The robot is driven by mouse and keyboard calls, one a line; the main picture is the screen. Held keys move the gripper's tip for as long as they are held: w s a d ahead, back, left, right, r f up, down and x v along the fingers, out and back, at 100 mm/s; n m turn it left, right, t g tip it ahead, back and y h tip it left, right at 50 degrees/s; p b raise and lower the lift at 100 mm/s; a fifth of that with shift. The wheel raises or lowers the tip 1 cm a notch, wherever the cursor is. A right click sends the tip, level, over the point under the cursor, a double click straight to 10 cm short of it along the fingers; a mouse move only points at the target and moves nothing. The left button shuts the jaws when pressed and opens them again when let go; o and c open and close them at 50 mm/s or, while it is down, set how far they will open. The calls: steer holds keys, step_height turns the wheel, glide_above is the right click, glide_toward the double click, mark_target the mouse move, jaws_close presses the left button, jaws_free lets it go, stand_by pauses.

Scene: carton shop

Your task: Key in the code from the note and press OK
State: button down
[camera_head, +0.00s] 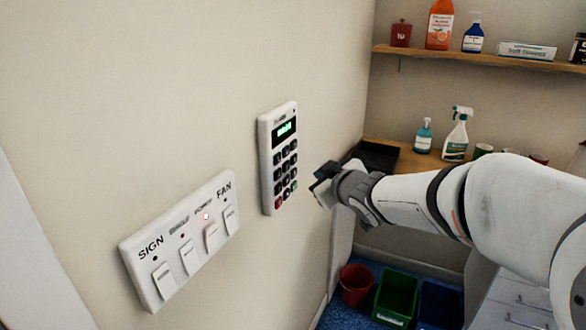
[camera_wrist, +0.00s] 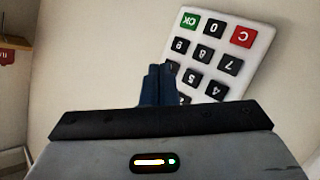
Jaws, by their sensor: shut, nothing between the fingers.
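The white keypad (camera_head: 265,160) is fixed to the wall, with dark keys, a red key and a green key at the bottom. Its small display (camera_head: 284,129) is lit green, its text too small to read. In the wrist view the keypad (camera_wrist: 268,30) appears upside down, with the green OK key (camera_wrist: 188,20), the 0 key (camera_wrist: 215,28) and the red C key (camera_wrist: 243,37) at the top. My gripper (camera_head: 319,187) is shut and empty, right of the keypad and apparently apart from it. In the wrist view its fingertips (camera_wrist: 159,68) overlap the keypad's left edge, hiding some keys. No note shows.
A white switch panel (camera_head: 150,262) labelled SIGN and FAN is on the wall left of the keypad. Shelves with bottles (camera_head: 456,140) and a black tray (camera_head: 375,155) are behind my arm. Red (camera_head: 356,286) and green (camera_head: 396,296) bins stand on the floor.

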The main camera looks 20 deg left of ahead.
steer(key=s+d+f+m+h, duration=0.2)
steer(key=s+d+m+h, duration=0.15)
steer(key=d, duration=0.75)
steer(key=s+d+f+m+h, duration=0.2)
steer(key=d+m+h, duration=0.2)
steer(key=d, duration=0.7)
steer(key=s+d+f+m+g, duration=0.2)
steer(key=s+d, duration=0.1)
steer(key=s, duration=0.4)
steer(key=s+d+f+m+g+h, duration=0.1)
steer(key=s+d+f+m+g, duration=0.1)
steer(key=s, duration=0.5)
steer(key=s+d+f+m+g+h, duration=0.1)
steer(key=s+d+f+m+g, duration=0.1)
steer(key=s+d, duration=0.4)
steer(key=shift+s+d+f+g, duration=0.15)
steer(key=shift+s+f+g, duration=0.5)
steer(key=shift+g, duration=0.35)
steer(key=shift+w, duration=0.1)
